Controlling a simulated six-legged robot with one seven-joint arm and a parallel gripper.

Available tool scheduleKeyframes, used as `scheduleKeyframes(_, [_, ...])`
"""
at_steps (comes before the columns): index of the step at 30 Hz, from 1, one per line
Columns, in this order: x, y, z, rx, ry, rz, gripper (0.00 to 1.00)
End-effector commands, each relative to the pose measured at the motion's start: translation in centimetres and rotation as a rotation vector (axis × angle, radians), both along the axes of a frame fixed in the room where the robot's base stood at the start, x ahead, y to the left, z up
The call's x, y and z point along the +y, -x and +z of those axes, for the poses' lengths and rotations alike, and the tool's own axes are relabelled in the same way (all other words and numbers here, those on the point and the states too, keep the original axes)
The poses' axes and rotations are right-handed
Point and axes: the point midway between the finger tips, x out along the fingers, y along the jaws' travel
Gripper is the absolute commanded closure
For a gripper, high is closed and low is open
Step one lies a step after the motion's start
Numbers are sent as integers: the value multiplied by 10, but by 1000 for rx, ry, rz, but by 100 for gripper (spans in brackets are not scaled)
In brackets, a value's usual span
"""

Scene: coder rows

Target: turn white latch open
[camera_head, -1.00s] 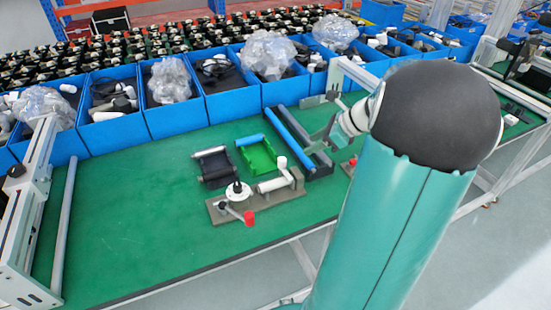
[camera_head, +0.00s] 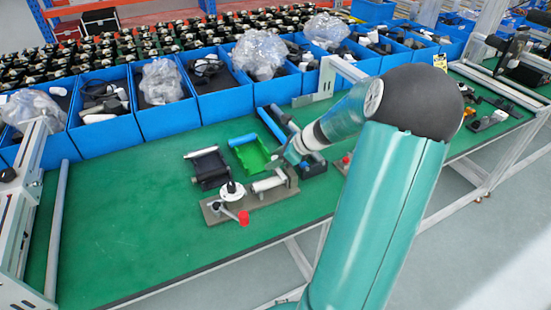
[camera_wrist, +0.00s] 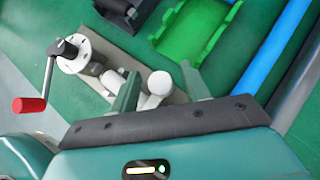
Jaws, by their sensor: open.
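A fixture with a grey-brown base plate (camera_head: 262,204) sits on the green table. The white latch shows in the wrist view as a rounded white knob (camera_wrist: 159,83) beside a pale cylinder; in the head view my gripper largely hides the knob, while the white cylinder (camera_head: 267,184) shows. My gripper (camera_wrist: 160,80) is open, and the knob appears between its two fingers in the wrist view. I cannot tell whether a finger touches it. In the head view my gripper (camera_head: 284,158) is over the right end of the fixture.
A white disc with a red-handled crank (camera_head: 243,217) is on the fixture's left. A green tray (camera_head: 250,156), a black part (camera_head: 207,168) and a blue bar (camera_head: 271,126) lie behind. Blue bins (camera_head: 166,118) line the back. The table's left side is clear.

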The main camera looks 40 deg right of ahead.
Motion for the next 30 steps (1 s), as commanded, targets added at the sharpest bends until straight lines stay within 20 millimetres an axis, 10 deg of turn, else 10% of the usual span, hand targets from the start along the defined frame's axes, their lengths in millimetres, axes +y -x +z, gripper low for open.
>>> scheduleKeyframes(8, [1, -1, -1, 0, 0, 0, 54])
scheduleKeyframes(15, [1, -1, -1, 0, 0, 0, 98])
scheduleKeyframes(30, [1, -2, -1, -1, -1, 105, 98])
